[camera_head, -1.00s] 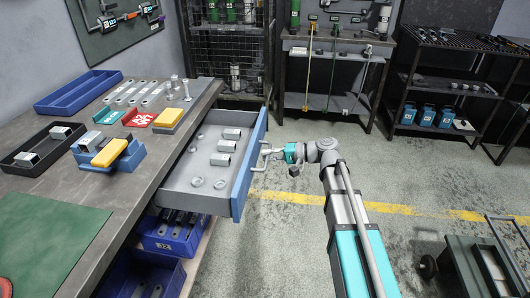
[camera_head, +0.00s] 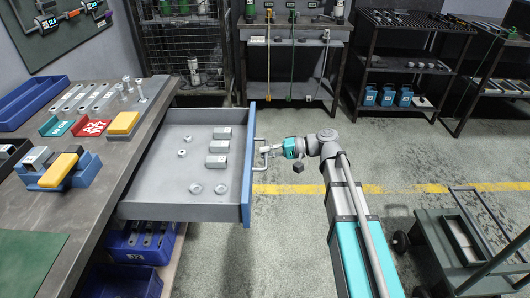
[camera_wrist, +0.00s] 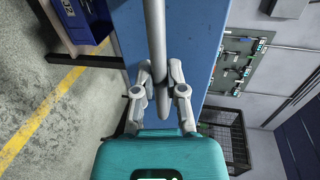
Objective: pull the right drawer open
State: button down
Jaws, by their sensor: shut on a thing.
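The right drawer (camera_head: 172,206) is pulled well out from the workbench. It has a grey tray and a blue front (camera_head: 248,165). Several metal brackets and nuts lie on its floor. Its metal bar handle (camera_head: 262,156) stands out from the blue front. My gripper (camera_head: 272,149) is at the handle, to the right of the drawer front. In the wrist view, the two fingers of my gripper (camera_wrist: 160,88) are shut around the handle bar (camera_wrist: 156,40), in front of the blue drawer front (camera_wrist: 190,40).
Blue bins (camera_head: 128,280) sit below the drawer. A dark cart (camera_head: 460,250) stands at the right. Shelves line the back. The floor between is clear.

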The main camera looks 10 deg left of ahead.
jog(key=shift+w+a, duration=0.15)
jog(key=shift+w, duration=0.1)
jog(key=c, duration=0.9)
grip_release()
jog(key=shift+a+f, duration=0.1)
jog(key=shift+o, duration=1.1)
jog(key=shift+s, duration=0.1)
